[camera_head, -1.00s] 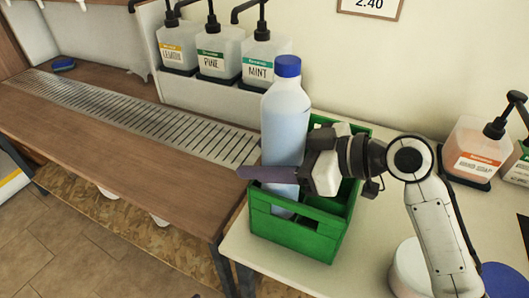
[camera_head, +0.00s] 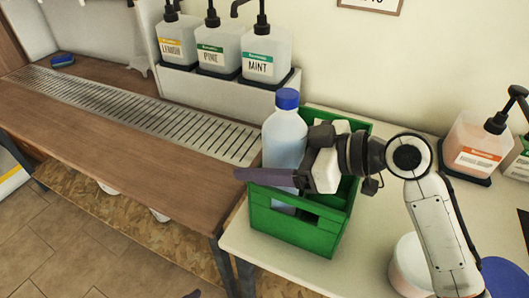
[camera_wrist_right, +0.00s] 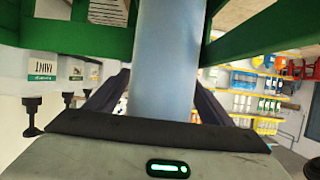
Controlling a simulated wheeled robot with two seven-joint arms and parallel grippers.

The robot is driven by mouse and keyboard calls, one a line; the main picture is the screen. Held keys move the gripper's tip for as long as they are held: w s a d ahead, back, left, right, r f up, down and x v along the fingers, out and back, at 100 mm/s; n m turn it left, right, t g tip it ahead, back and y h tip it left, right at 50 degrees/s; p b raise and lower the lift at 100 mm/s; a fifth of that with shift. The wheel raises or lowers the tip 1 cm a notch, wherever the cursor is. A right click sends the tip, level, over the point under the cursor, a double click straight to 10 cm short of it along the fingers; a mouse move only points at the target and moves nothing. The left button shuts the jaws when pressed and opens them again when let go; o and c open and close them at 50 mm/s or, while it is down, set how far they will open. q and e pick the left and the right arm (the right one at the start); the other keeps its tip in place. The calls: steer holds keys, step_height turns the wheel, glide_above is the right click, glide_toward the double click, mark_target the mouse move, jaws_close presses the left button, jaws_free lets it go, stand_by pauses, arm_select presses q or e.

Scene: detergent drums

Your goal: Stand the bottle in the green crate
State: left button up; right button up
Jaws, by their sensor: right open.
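The bottle (camera_head: 284,140), pale blue with a blue cap, stands upright in the green crate (camera_head: 300,232), towards its left side. The crate's front wall hides its foot. My right gripper (camera_head: 266,176) is level with the crate's rim. Its jaws are open, with a finger on either side of the bottle. In the right wrist view the bottle (camera_wrist_right: 168,70) rises between the two dark fingers, and the green crate (camera_wrist_right: 65,38) shows across the top. A small dark tip at the bottom edge of the head view looks like my left gripper (camera_head: 192,295); its jaws are hidden.
Lemon, pine and mint pump bottles (camera_head: 220,47) stand on a ledge behind. An orange pump bottle (camera_head: 477,143) stands at the right, with a white tub (camera_head: 408,262) nearer. A wooden counter with a metal grate (camera_head: 150,115) lies to the left.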

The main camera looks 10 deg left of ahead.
mark_target(284, 133)
steer(key=v, duration=1.2)
steer(key=shift+r, duration=0.5)
stand_by(0.6)
